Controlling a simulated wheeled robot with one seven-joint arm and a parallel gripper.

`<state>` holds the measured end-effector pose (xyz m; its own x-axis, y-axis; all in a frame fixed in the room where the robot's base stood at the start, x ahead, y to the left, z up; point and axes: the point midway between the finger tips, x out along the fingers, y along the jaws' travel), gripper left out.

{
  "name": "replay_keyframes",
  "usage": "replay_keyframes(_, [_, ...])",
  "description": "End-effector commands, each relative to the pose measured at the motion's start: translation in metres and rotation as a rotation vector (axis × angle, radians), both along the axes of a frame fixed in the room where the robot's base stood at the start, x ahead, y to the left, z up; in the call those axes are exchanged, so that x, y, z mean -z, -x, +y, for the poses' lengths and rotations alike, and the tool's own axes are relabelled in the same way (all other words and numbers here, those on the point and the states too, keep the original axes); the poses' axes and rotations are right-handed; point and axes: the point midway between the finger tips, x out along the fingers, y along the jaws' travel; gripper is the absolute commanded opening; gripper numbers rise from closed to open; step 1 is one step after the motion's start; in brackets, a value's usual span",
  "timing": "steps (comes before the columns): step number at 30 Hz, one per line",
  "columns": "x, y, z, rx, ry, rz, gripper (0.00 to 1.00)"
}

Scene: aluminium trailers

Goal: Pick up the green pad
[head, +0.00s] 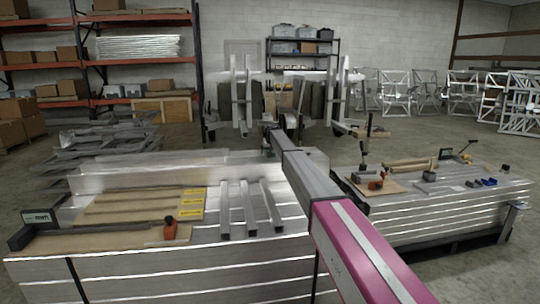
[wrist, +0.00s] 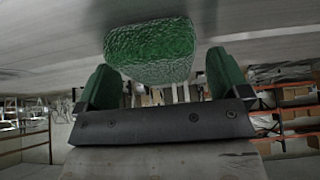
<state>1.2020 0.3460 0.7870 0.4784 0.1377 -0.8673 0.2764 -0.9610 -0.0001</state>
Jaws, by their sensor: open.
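The green pad (wrist: 150,50) shows in the wrist view as a rough-textured green block with rounded corners, against a grey metal surface. My gripper (wrist: 161,64) is open, with one green finger to the left of the pad and one to the right. A gap shows between the pad and the right finger; the left finger's tip looks close to the pad's edge, and I cannot tell if they touch. In the head view my arm reaches away over the sheet stack, and my gripper (head: 267,146) is mostly hidden at its far end. I cannot make out the pad there.
A stack of aluminium sheets (head: 150,262) stands front left, bearing metal bars (head: 248,207), wooden strips and an orange tool (head: 170,228). A second stack (head: 430,222) with tools stands right. Metal frames (head: 100,150) lie behind left. Open floor shows at the back right.

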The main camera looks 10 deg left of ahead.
Motion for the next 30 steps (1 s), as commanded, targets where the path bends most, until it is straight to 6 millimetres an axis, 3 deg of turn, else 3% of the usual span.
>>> replay_keyframes(11, [0.0028,0.0001,0.0,0.0,0.0,0.0,0.94])
replay_keyframes(12, [0.0031,0.0001,0.0,0.0,0.0,0.0,0.9])
replay_keyframes(17, [0.0031,0.0001,0.0,0.0,0.0,0.0,0.4])
replay_keyframes(30, [-0.0062,0.0,0.0,0.0,0.0,0.0,0.4])
